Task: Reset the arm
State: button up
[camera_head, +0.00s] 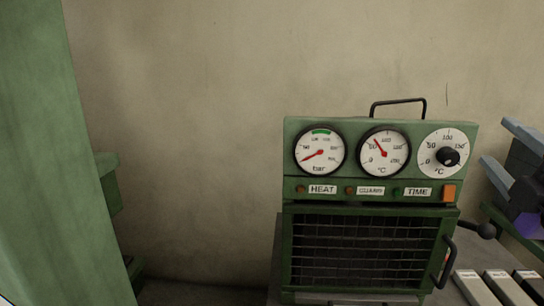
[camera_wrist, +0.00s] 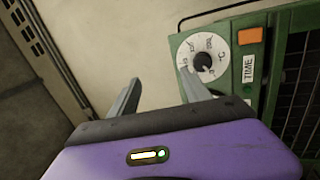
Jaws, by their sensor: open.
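My gripper (camera_wrist: 160,92) shows in the wrist view with its two grey fingers spread apart and nothing between them. In the head view my gripper (camera_head: 498,150) is at the right edge, its fingers pointing left, beside the green heater box (camera_head: 370,195). The box has two gauges, a white temperature dial (camera_head: 427,166) with a black knob, and labels HEAT, CLAMPS and TIME. In the wrist view the dial (camera_wrist: 193,45) lies just beyond the right finger. I cannot tell whether the finger touches the box.
An orange switch (camera_head: 448,193) sits below the dial. A black handle (camera_head: 447,262) is on the box's right side and a carrying handle (camera_head: 398,103) on top. A green upright (camera_head: 60,150) stands at the left.

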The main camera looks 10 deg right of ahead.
jog(key=s+a+f+m, duration=0.3)
jog(key=a+f+m, duration=0.15)
jog(key=f, duration=0.25)
jog(key=s+a+f+m, duration=0.3)
jog(key=f+m, duration=0.3)
jog(key=f, duration=0.1)
jog(key=s+a+f+m, duration=0.3)
jog(key=f+m, duration=0.2)
jog(key=f, duration=0.3)
jog(key=s+a+f+n+g+y, duration=0.1)
jog(key=s+a+f+g+y, duration=0.1)
jog(key=s+a+f, duration=0.4)
jog(key=s+a+f+g+y, duration=0.3)
jog(key=s+a+f+y, duration=0.2)
jog(key=s+f, duration=0.6)
jog(key=s+a, duration=0.2)
jog(key=s, duration=0.2)
jog(key=shift+n, duration=0.35)
jog(key=shift+c, duration=0.3)
